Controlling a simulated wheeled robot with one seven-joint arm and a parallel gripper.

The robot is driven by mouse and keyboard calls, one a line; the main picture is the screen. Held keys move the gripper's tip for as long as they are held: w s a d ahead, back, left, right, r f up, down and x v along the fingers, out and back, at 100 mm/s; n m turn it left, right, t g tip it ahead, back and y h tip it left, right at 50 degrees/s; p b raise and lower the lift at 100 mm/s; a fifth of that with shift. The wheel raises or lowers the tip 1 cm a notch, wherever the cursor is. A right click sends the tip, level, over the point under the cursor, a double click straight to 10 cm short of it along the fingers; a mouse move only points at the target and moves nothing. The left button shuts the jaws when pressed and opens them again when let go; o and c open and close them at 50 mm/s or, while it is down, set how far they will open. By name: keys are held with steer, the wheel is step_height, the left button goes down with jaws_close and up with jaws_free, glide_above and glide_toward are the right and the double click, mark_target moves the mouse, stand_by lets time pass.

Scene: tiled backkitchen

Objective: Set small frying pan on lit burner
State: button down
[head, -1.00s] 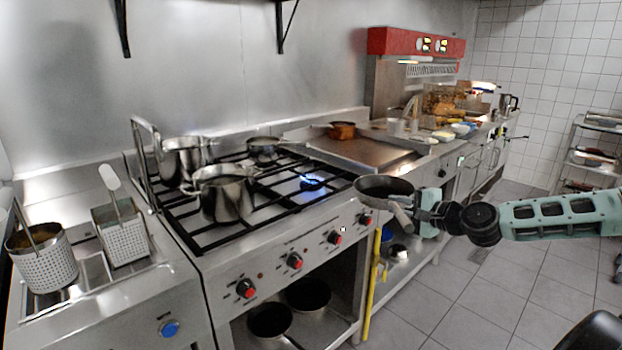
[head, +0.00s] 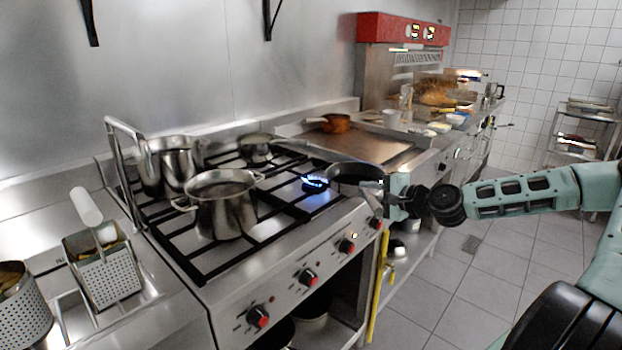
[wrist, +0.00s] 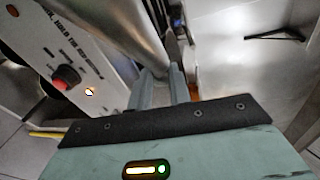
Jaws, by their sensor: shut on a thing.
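The small frying pan (head: 352,174) is dark and shows in the head view over the right front edge of the stove, just right of the lit burner (head: 315,182) with its blue flame. My gripper (head: 384,190) is shut on the pan's handle, which is mostly hidden by the fingers. In the wrist view my fingers (wrist: 161,92) close around a grey metal handle that runs up out of the picture. I cannot tell whether the pan touches the grate.
A large steel pot (head: 222,208) stands left of the flame, with another pot (head: 168,165) behind it. A lidded pan (head: 256,148) sits on a rear burner. A flat griddle (head: 352,144) lies beyond the frying pan.

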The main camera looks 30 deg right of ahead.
mark_target(353, 194)
steer(key=shift+p+x, duration=2.05)
steer(key=shift+x, duration=6.7)
steer(key=c, duration=1.3)
jaws_free()
steer(key=shift+s+f, duration=0.1)
steer(key=shift+f, duration=0.05)
steer(key=b+v, duration=0.2)
steer(key=v, duration=1)
